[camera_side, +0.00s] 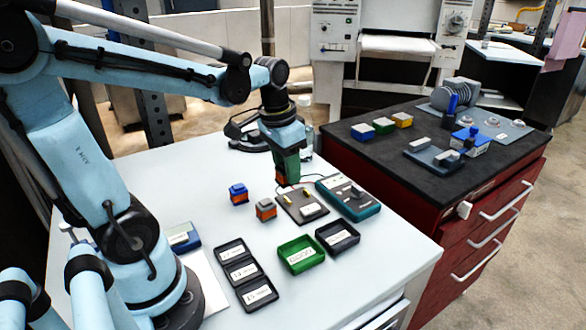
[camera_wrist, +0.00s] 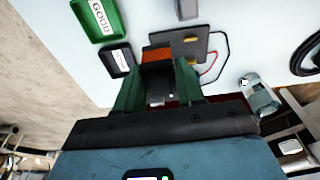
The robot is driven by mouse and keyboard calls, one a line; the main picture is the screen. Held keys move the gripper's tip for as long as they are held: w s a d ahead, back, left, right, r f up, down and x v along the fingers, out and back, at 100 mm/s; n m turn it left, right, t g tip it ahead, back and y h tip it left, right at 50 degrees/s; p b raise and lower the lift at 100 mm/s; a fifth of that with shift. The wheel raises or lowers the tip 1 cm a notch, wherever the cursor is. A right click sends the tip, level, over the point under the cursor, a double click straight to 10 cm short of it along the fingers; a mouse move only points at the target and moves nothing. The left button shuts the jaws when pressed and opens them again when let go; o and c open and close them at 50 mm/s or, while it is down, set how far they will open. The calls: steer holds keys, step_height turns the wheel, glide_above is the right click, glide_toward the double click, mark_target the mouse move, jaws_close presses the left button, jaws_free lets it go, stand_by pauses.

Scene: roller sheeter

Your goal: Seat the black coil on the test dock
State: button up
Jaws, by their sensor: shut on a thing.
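My gripper (camera_side: 287,172) points down over the white table, just behind the test dock. It is shut on the black coil, a dark block with an orange-brown end, seen between the fingers in the wrist view (camera_wrist: 157,55). In the side view the fingers hide most of the coil, and only a little orange shows at their tips. The coil appears apart from the dock.
A teal meter (camera_side: 348,197) lies right of the dock. A blue coil (camera_side: 238,194) and a grey-orange coil (camera_side: 265,210) stand to its left. A green tray (camera_side: 300,254), a black tray (camera_side: 338,238) and a three-part black tray (camera_side: 244,274) lie in front.

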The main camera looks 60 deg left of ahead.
steer(key=shift+w+a+f, duration=0.95)
steer(key=shift+w+f, duration=0.1)
steer(key=shift+f, duration=0.4)
steer(key=shift+w+a+f, duration=0.95)
steer(key=shift+w+f, duration=0.1)
steer(key=shift+f, duration=0.35)
steer(key=shift+w+a+f, duration=0.95)
steer(key=shift+w+f, duration=0.1)
steer(key=shift+f, duration=0.4)
steer(key=shift+f, duration=1.05)
steer(key=o, duration=1.2)
steer(key=shift+o, duration=0.5)
steer(key=o, duration=0.3)
